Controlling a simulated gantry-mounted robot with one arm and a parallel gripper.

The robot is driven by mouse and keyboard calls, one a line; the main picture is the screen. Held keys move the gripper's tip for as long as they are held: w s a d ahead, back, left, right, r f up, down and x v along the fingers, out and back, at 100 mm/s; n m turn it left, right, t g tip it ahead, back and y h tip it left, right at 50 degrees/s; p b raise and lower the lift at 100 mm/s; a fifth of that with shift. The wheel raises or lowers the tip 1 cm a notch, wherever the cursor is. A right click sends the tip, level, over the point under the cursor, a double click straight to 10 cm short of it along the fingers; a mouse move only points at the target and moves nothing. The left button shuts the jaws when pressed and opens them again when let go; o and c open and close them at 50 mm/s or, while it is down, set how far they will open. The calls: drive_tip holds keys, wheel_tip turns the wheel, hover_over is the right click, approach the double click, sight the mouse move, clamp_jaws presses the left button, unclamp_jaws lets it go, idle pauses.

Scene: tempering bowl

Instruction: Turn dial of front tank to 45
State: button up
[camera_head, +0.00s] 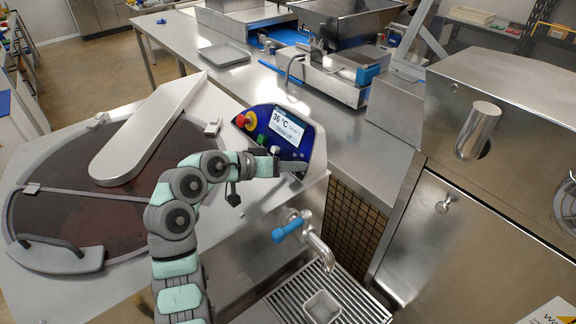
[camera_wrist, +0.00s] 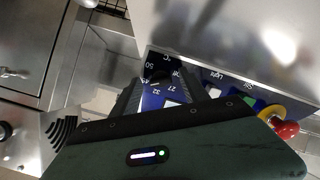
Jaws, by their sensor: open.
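The front tank (camera_head: 60,265) has a dark transparent lid and a blue control panel (camera_head: 268,125) with a screen reading 36 °C. In the wrist view, the black dial (camera_wrist: 158,77) sits on the blue panel, with the white marks 50, 32 and 27 around it. My gripper (camera_head: 296,167) is at the lower right part of the panel. In the wrist view, the open fingers of my gripper (camera_wrist: 161,84) are to either side of the dial. I cannot tell whether they touch it. In the head view, the gripper hides the dial.
A red emergency knob (camera_head: 243,120) sits at the panel's left side; it also shows in the wrist view (camera_wrist: 286,129). A tap with a blue handle (camera_head: 290,230) is below the panel, above a drain grate (camera_head: 350,305). A steel machine (camera_head: 480,200) stands at right.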

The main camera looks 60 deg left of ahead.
drive_tip(key=v, duration=1)
drive_tip(key=shift+s+r, duration=0.15)
drive_tip(key=shift+s, duration=0.15)
